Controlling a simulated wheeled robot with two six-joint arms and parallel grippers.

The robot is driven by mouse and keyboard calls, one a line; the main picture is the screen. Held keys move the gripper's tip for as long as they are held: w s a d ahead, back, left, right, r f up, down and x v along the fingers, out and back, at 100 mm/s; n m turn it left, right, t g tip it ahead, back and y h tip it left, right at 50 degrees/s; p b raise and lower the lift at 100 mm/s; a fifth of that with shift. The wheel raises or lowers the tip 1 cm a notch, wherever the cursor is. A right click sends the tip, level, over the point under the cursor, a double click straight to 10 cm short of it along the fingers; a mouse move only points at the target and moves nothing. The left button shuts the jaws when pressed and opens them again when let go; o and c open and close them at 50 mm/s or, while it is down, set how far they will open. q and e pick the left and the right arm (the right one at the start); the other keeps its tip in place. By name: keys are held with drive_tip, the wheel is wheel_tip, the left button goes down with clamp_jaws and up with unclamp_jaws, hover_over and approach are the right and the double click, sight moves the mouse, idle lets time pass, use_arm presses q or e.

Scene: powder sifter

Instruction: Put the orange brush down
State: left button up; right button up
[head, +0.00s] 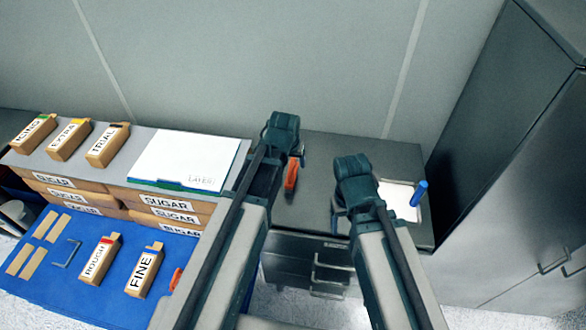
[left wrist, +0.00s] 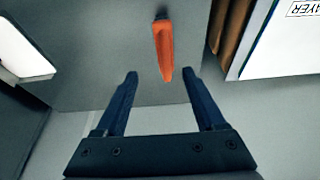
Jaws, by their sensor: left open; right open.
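The orange brush (head: 291,174) lies on the grey counter (head: 310,205), just right of my left gripper in the head view. In the left wrist view the orange brush (left wrist: 164,50) lies beyond the fingertips, with its narrow end pointing toward the space between them. My left gripper (left wrist: 160,85) is open and empty, apart from the brush. Its fingers are mostly hidden in the head view (head: 293,150). My right gripper (head: 340,215) is over the counter to the right, beside a white tray; its fingers are largely hidden behind its own wrist.
A white tray (head: 398,195) with a blue-handled tool (head: 419,192) is right of my right gripper. A blue mat (head: 60,277) holds the ROUGH (head: 101,258) and FINE (head: 144,270) boxes. A tall grey cabinet (head: 510,150) stands at right.

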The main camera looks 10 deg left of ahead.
use_arm(q)
drive_tip(key=s+d+f+m+g+b, duration=0.1)
drive_tip(key=s+d+f+g, duration=0.1)
drive_tip(key=s, duration=0.7)
drive_tip(key=s+d+f+m+g+y+b, duration=0.1)
drive_tip(key=s+d, duration=0.3)
drive_tip(key=s, duration=0.6)
drive_tip(key=shift+d+f+m+g+b, duration=0.35)
drive_tip(key=shift+f+m+g+b, duration=0.25)
drive_tip(key=shift+f+m+b, duration=0.2)
